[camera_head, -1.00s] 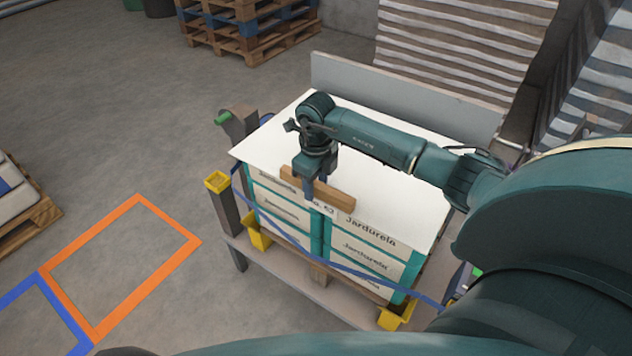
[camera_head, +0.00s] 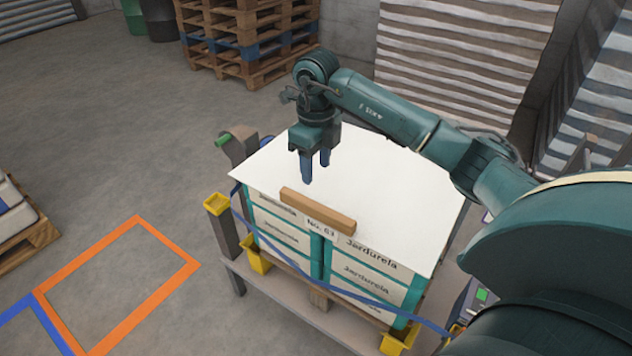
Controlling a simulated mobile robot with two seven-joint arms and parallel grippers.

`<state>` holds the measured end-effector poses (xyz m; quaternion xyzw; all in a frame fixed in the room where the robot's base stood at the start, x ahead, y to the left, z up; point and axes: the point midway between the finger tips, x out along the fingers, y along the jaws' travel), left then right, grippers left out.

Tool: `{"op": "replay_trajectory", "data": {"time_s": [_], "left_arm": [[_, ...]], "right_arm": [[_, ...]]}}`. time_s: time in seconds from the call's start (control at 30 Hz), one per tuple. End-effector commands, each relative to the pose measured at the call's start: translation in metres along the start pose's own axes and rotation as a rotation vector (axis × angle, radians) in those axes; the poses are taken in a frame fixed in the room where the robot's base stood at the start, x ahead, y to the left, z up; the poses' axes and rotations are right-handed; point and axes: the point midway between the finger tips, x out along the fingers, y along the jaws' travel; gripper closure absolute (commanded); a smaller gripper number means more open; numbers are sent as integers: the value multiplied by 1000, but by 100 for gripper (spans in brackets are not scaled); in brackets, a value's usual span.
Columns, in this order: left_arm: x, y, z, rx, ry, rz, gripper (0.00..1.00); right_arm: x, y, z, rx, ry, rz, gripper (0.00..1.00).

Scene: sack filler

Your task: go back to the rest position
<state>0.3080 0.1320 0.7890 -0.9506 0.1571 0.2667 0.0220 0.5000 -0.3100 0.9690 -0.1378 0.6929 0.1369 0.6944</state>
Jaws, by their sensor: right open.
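My right gripper (camera_head: 316,170) is open and empty, its blue fingers pointing down above the white sheet (camera_head: 400,205). It hangs behind a brown wooden block (camera_head: 317,210) and is apart from it. The block lies on the sheet near its front edge, above a small label that reads "No. 67" or similar. The sheet covers a stack of cream and teal boxes (camera_head: 365,272) marked "Jardurela". My left gripper is not in view.
Wooden pallets (camera_head: 245,30) are piled at the back. An orange floor outline (camera_head: 150,305) and clear floor lie at left.

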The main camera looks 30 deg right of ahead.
Motion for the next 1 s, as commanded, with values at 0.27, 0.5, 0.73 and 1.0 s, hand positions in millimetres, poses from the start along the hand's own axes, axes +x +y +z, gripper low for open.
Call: {"op": "replay_trajectory", "data": {"time_s": [0.27, 0.5, 0.73, 1.0], "left_arm": [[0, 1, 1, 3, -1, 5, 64], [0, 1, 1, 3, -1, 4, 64], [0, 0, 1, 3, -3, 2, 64], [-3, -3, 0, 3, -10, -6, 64]], "right_arm": [[-11, 0, 0, -1, 1, 0, 53], [-11, 0, 0, -1, 1, 0, 53], [1, 20, 4, -32, -24, 69, 53], [41, 170, 20, -115, -226, 645, 53]]}}
